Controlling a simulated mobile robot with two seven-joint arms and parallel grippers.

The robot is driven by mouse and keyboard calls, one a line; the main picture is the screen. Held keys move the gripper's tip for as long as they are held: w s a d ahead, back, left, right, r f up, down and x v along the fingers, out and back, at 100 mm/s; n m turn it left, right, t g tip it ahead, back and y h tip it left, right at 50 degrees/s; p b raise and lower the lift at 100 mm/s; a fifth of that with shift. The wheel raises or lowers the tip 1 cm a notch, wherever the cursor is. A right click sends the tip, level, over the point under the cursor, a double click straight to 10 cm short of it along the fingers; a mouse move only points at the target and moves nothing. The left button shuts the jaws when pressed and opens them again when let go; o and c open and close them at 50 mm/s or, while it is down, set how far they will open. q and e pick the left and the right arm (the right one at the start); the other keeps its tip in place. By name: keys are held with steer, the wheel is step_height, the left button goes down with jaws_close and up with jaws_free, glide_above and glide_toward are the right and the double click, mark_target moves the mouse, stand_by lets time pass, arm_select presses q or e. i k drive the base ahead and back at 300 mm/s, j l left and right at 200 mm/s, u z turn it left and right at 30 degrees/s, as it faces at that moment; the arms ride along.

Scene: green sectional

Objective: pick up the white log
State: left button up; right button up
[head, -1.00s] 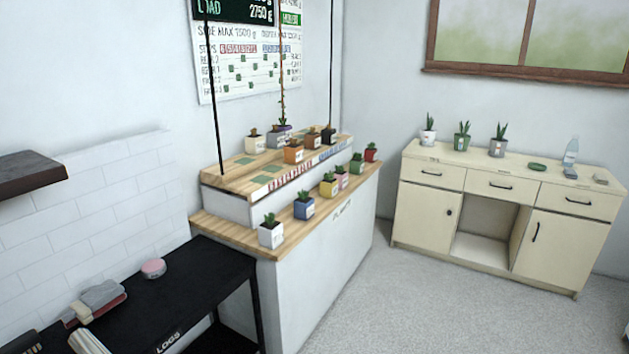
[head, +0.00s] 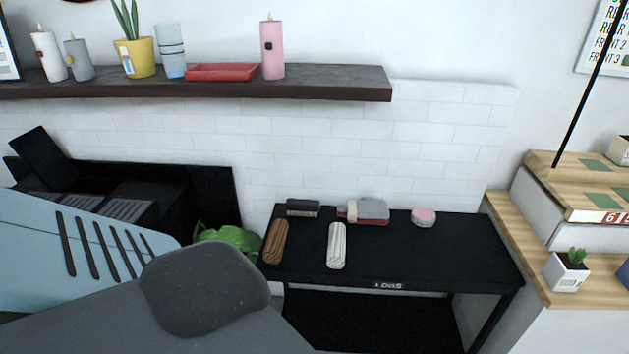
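The white log (head: 336,246) lies on the black table labelled LOGS (head: 440,255), near its left half. It is a short ridged white cylinder, lying lengthwise from back to front. A brown log (head: 275,242) lies to its left on the same table. Neither of my grippers is in view.
Behind the logs are a dark brush (head: 303,208), a grey and red folded stack (head: 364,211) and a pink round item (head: 423,217). A dark shelf (head: 340,84) with candles hangs above. The table's right half is clear.

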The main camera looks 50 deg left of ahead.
mark_target(336, 246)
steer(key=i+l+u, duration=0.25)
steer(key=u, duration=0.25)
steer(key=i+l+u, duration=0.2)
steer(key=l+u, duration=0.15)
steer(key=u, duration=0.15)
